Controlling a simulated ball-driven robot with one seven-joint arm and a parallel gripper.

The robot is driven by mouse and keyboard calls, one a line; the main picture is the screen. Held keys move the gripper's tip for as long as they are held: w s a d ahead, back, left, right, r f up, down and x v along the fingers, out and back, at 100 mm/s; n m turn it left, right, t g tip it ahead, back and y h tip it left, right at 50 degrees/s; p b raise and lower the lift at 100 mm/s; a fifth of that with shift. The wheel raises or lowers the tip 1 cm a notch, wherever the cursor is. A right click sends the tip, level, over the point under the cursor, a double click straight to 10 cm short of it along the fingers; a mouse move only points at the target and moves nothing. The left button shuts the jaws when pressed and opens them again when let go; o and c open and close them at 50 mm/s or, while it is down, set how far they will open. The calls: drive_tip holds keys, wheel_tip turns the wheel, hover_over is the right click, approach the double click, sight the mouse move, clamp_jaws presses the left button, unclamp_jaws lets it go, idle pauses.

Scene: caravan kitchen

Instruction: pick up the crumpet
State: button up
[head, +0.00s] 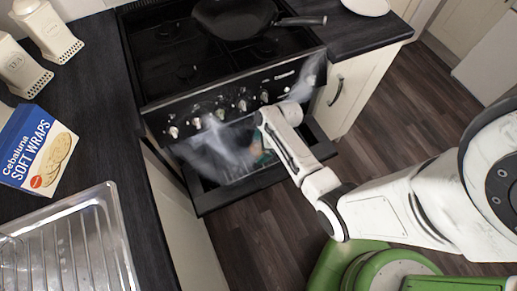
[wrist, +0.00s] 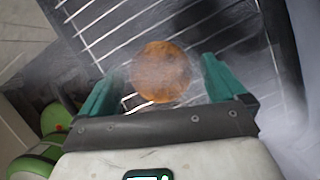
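The crumpet (wrist: 161,71) is a round, golden-brown disc on a wire rack (wrist: 105,25), seen in the wrist view. My gripper (wrist: 165,78) has its green fingers spread, one on each side of the crumpet. The fingers look apart from its edges; I cannot tell how far above the rack they are. In the head view my gripper (head: 262,150) reaches into the grill opening below the cooker's knobs. The crumpet cannot be made out there, behind steam and my arm.
The cooker (head: 185,72) has a black hob with a frying pan (head: 235,18) on top and a row of knobs above the opening. Pale steam drifts around the opening. A wraps box (head: 38,150) and a metal sink drainer (head: 75,245) are on the left worktop. Floor shows at right.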

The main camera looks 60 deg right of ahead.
drive_tip(key=c, duration=1)
drive_tip(key=shift+r, duration=0.1)
drive_tip(key=shift+c, duration=0.3)
